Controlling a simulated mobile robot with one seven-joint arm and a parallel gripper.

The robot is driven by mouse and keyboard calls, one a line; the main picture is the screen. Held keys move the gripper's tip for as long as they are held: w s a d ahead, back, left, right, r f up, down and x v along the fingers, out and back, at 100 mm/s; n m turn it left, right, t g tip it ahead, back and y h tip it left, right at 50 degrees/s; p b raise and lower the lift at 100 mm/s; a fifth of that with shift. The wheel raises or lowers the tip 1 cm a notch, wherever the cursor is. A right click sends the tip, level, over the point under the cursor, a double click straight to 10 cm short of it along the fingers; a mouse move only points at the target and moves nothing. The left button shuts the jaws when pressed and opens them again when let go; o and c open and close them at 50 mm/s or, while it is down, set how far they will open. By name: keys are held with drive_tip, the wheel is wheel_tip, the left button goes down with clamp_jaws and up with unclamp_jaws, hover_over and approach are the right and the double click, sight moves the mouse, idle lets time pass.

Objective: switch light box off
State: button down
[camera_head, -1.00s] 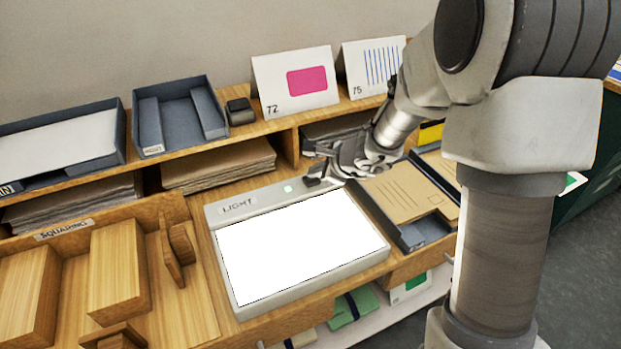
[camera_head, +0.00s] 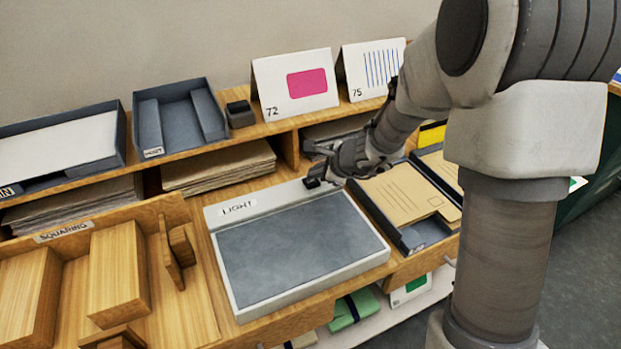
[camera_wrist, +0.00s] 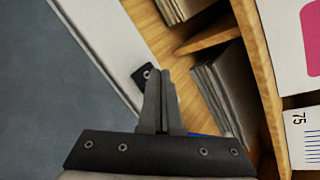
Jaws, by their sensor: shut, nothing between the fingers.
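The light box (camera_head: 302,251) lies on the wooden table, with a grey, unlit panel in a pale frame and a "LIGHT" label on its back edge. It also shows at the left of the wrist view (camera_wrist: 45,95). A small dark switch (camera_head: 312,183) sits at the right end of that back edge; the wrist view shows it (camera_wrist: 143,75) right beside my fingertips. My gripper (camera_head: 318,163) is shut and empty, at the switch. I cannot tell whether the fingertips touch it. In the wrist view the closed fingers (camera_wrist: 162,90) partly overlap the switch's lower edge.
A dark tray (camera_head: 415,240) with brown envelopes stands right of the box. A shelf behind bears a blue-grey tray (camera_head: 180,117) and cards 72 (camera_head: 297,84) and 75 (camera_head: 372,66). A wooden squaring tray (camera_head: 65,238) stands left.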

drive_tip(key=shift+r, duration=0.35)
drive_tip(key=shift+r+p, duration=2.5)
drive_tip(key=shift+r, duration=0.4)
wheel_tip(320, 180, up, 11)
drive_tip(key=n+y+p, duration=0.1)
drive_tip(key=n+p, duration=0.2)
drive_tip(key=n, duration=0.3)
hover_over(315, 184)
drive_tip(key=s+a, duration=0.2)
drive_tip(key=s, duration=0.4)
drive_tip(key=s+d+r+n+g+p, duration=0.1)
drive_tip(key=s+r+n+g+p, duration=0.1)
drive_tip(key=s+r+n, duration=0.5)
drive_tip(key=s+d+r+n+h+p, duration=0.2)
drive_tip(key=s+d, duration=0.3)
drive_tip(key=s, duration=0.3)
drive_tip(key=s+d+r+n+h+p, duration=0.2)
drive_tip(key=s+d+r+n+h, duration=0.1)
drive_tip(key=s, duration=0.5)
drive_tip(key=shift+d+r+n+h, duration=0.2)
drive_tip(key=shift+d+n+h, duration=0.4)
drive_tip(key=shift+d+n, duration=0.8)
